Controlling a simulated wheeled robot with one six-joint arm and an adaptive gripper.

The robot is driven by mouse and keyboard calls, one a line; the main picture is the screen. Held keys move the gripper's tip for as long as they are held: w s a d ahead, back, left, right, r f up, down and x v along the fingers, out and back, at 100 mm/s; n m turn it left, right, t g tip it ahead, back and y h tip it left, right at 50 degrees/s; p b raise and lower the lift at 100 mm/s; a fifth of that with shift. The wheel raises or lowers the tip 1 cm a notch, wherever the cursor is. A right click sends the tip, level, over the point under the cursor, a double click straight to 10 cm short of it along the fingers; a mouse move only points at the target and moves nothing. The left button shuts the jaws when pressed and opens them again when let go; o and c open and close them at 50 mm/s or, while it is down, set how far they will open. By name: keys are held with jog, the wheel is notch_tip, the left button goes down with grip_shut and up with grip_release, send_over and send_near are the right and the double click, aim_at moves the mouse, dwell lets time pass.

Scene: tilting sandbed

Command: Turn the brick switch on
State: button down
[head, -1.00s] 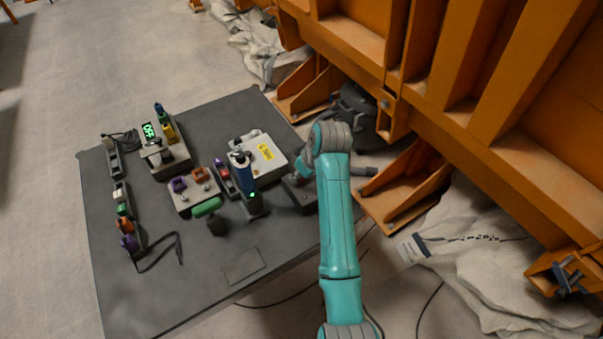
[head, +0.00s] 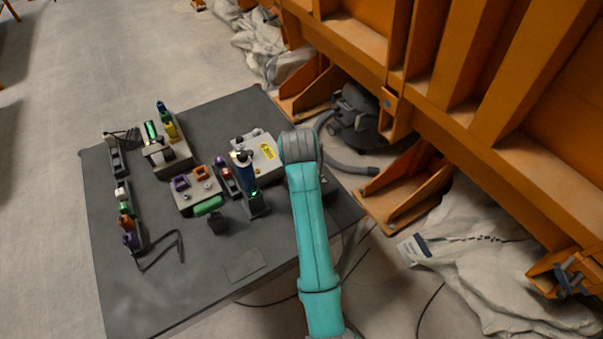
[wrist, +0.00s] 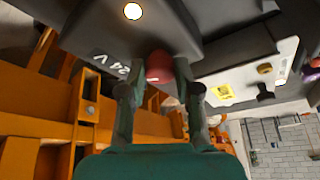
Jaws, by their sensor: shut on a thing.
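A dark box marked "24 V" (wrist: 190,18) fills the top of the wrist view; this looks like the brick. A round pale light with an orange rim (wrist: 132,11) glows on it. A dull red rounded knob (wrist: 159,66) stands out from the box's edge. My gripper (wrist: 160,84) has its two fingers on either side of this knob, shut on it. In the head view my arm covers the gripper, the knob and most of the dark box.
A grey table (head: 130,290) carries a pale box with a yellow label (head: 267,151), a blue cylinder on a stand (head: 246,172) and a green-handled part (head: 208,206) left of my arm. Orange steel framing (head: 420,185) stands close on the right. The table's front left is mostly clear.

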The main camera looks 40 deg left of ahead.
jog(key=shift+m, duration=0.5)
jog(key=c, duration=0.8)
grip_release()
jog(key=v, duration=1.2)
jog(key=shift+s+a+f, duration=0.1)
jog(key=shift+s+a, duration=0.05)
